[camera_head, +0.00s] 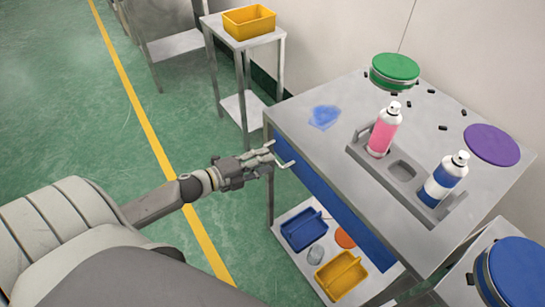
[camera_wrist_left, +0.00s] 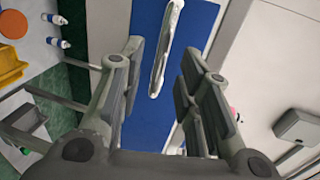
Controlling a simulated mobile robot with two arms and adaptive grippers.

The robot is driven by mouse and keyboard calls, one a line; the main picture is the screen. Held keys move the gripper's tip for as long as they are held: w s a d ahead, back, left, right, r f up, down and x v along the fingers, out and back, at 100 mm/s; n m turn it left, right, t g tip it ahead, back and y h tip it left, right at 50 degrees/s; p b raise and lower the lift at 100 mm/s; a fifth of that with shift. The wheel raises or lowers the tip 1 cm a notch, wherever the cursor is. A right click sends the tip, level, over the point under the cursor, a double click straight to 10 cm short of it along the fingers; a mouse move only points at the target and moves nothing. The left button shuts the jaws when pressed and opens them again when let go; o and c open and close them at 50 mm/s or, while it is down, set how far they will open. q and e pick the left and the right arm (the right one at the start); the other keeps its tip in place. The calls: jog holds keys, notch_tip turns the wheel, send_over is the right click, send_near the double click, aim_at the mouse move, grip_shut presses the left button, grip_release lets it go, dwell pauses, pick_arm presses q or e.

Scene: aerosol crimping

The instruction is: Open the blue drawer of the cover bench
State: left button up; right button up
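The cover bench (camera_head: 300,122) is a grey metal table at the centre right in the head view. Its blue drawer (camera_head: 340,205) lies under the top, its front seemingly flush with the bench. The drawer's pale bar handle (camera_head: 285,153) is at the left part of the front. My left gripper (camera_head: 268,157) is at this handle. In the left wrist view, the blue drawer front (camera_wrist_left: 150,105) fills the middle, and the handle (camera_wrist_left: 170,28) lies between the parted fingers of my left gripper (camera_wrist_left: 161,58). Contact with the handle cannot be made out. My right gripper is not in view.
On the bench top stand a grey holder (camera_head: 405,172) with a pink can (camera_head: 382,132) and a blue-white can (camera_head: 443,180), a green lid (camera_head: 395,68) and a purple disc (camera_head: 492,145). A lower shelf holds blue and yellow trays. The floor left of the bench is clear.

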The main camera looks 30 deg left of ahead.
pick_arm(q)
jog(key=shift+x, duration=1.85)
jog(key=shift+c, duration=0.4)
grip_shut()
